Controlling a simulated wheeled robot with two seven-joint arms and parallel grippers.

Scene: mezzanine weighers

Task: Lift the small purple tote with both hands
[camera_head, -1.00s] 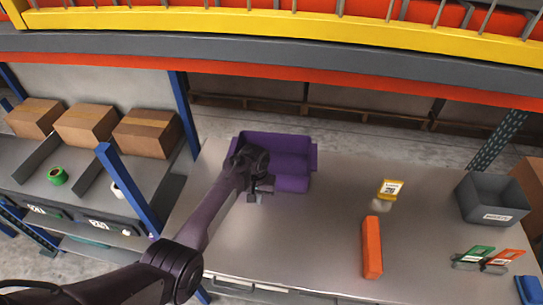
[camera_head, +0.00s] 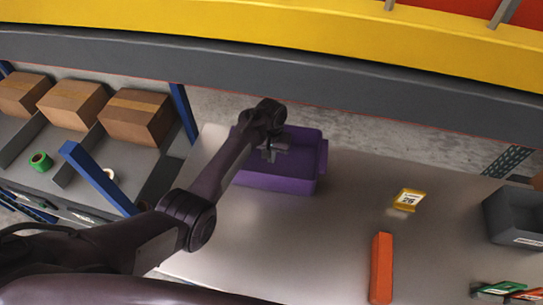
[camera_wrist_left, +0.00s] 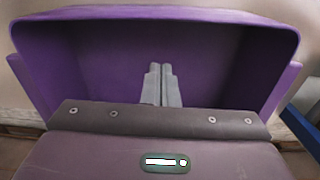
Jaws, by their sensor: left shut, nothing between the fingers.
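The small purple tote (camera_head: 300,160) stands upright and open at the far left of the table in the head view. My left arm reaches across the left side of it. My left gripper (camera_head: 270,153) is over the tote's opening, and the wrist hides part of the tote's left side. In the left wrist view the two fingers (camera_wrist_left: 161,85) are shut together with nothing between them, against the tote's dark inside. The tote's purple rim (camera_wrist_left: 160,14) spans the top of that view. My right gripper is not in view.
On the grey table (camera_head: 300,235) are an orange block (camera_head: 381,268), a yellow card (camera_head: 408,199) marked 26 and a grey bin (camera_head: 515,216). Brown boxes (camera_head: 137,117) stand on the shelf at left. A grey and yellow beam (camera_head: 300,75) crosses above. The table's middle is clear.

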